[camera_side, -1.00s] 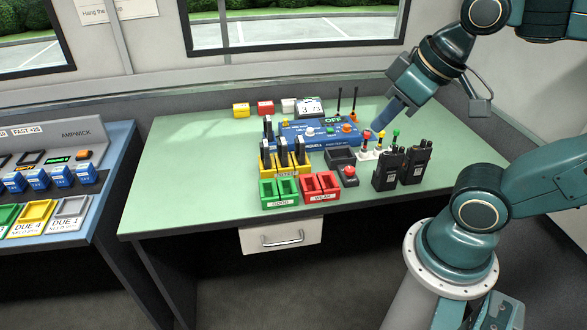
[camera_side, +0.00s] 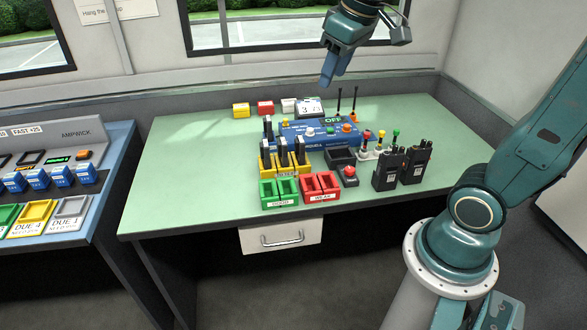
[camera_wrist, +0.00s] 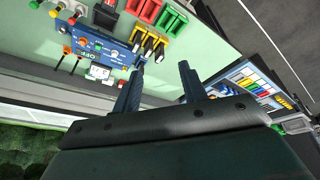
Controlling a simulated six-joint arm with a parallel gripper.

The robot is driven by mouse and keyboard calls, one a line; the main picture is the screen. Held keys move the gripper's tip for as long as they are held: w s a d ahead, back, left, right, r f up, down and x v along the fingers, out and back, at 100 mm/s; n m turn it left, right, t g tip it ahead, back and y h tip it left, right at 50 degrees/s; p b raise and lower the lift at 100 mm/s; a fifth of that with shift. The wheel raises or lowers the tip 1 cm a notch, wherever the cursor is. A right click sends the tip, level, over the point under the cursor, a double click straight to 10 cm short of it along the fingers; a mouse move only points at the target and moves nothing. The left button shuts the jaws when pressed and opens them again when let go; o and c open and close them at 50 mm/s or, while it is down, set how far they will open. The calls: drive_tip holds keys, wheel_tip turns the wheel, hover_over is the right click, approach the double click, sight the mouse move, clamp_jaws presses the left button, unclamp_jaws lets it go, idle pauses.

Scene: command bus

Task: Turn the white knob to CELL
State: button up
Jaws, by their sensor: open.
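The blue unit (camera_side: 290,136) stands toward the back of the green table, with a small display reading OFF (camera_side: 333,120). A small white knob (camera_side: 310,132) is on its face, left of an orange knob (camera_side: 346,127). Its marker and the CELL label are too small to read. The wrist view shows the unit (camera_wrist: 130,58) upside down, with the white knob (camera_wrist: 114,54) on it. My gripper (camera_side: 327,82) is in the air above and behind the unit, apart from it. Its two fingers (camera_wrist: 160,74) are spread and empty.
Batteries in a yellow holder (camera_side: 267,165), a green tray (camera_side: 279,191), a red tray (camera_side: 320,185) and two black radios (camera_side: 402,166) stand in front. Antennas (camera_side: 353,102) rise behind the unit. The table's left side is clear.

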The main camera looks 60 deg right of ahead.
drive_tip(key=w+d+f+g, duration=0.1)
drive_tip(key=w+d, duration=0.4)
drive_tip(key=w, duration=0.2)
drive_tip(key=g, duration=0.3)
hover_over(310, 129)
wheel_tip(310, 129, down, 15)
drive_tip(key=shift+f+y, duration=0.15)
drive_tip(key=shift+y, duration=0.15)
wheel_tip(310, 129, down, 14)
drive_tip(key=shift+r, duration=0.1)
drive_tip(key=shift+c, duration=0.4)
clamp_jaws()
